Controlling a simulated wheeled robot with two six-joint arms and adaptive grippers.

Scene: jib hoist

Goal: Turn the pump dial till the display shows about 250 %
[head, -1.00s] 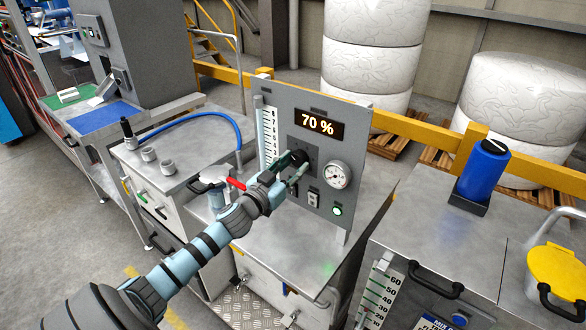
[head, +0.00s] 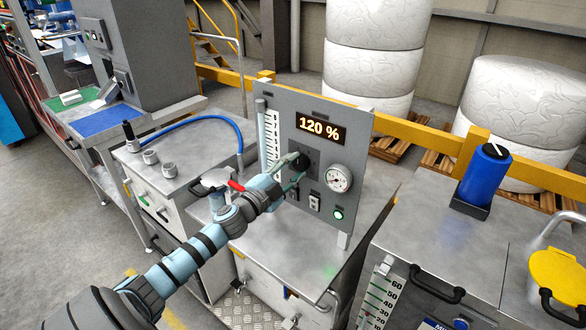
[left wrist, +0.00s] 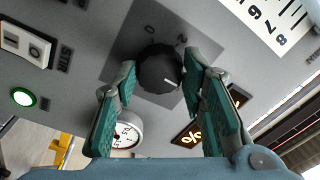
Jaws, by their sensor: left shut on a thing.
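The display (head: 320,128) on the grey upright panel (head: 347,116) reads 120 % in the head view. The pump dial, a round black knob with a white mark, shows in the left wrist view (left wrist: 158,70). In the head view the dial (head: 301,161) is partly covered by my gripper. My left gripper (head: 297,170) reaches it from the left, its two green-padded fingers on either side of the knob. It also shows in the left wrist view (left wrist: 158,84), shut on the dial. My right gripper is not in view.
A pressure gauge (head: 339,179), a switch (head: 315,201) and a lit green lamp (head: 338,214) sit close to the dial. A level scale (head: 271,140) stands left of it. A blue bottle (head: 484,174) stands on the right cabinet. The bench top before the panel is largely clear.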

